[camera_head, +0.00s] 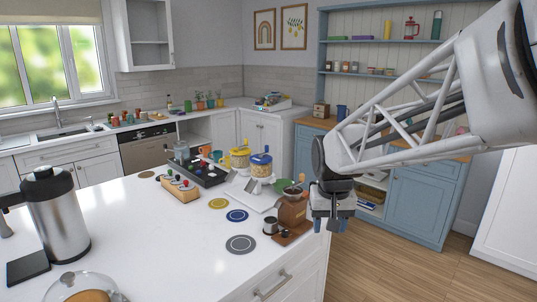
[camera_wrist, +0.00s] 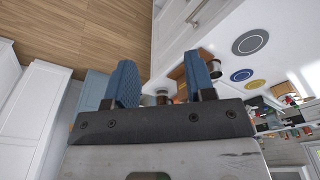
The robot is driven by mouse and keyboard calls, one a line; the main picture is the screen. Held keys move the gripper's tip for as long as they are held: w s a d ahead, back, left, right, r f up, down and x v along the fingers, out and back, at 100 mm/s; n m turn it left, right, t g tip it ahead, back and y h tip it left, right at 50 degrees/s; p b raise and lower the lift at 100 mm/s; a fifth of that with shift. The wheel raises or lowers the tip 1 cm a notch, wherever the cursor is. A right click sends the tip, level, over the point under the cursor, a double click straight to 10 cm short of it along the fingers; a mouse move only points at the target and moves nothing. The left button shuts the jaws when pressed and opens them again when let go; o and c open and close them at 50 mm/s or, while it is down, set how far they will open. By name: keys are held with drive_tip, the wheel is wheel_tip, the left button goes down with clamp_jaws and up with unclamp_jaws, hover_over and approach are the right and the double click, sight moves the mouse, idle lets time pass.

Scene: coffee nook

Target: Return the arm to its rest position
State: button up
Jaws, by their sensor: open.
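My gripper (camera_head: 331,222) hangs at the end of my white lattice arm, past the right edge of the white island counter (camera_head: 150,220). In the wrist view my gripper (camera_wrist: 163,85) shows two blue padded fingers spread apart with nothing held between them. In the head view a brown coffee grinder (camera_head: 292,212) stands on the counter just left of my gripper, apart from it. Part of the grinder and a small metal cup show beyond the fingers in the wrist view.
Grey (camera_head: 241,244), blue (camera_head: 237,215) and yellow (camera_head: 218,203) round mats lie on the counter. Yellow-lidded (camera_head: 240,158) and blue-lidded (camera_head: 261,165) jars stand behind. A steel carafe (camera_head: 57,215) is at left. A blue cabinet (camera_head: 420,200) stands behind my arm; open wooden floor (camera_head: 400,270) lies below.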

drive_tip(key=s+d+f, duration=0.1)
drive_tip(key=s+d, duration=0.1)
drive_tip(key=s, duration=1)
drive_tip(key=s+d+f+t, duration=0.1)
drive_tip(key=s+d, duration=0.1)
drive_tip(key=s, duration=0.9)
drive_tip(key=shift+s, duration=0.4)
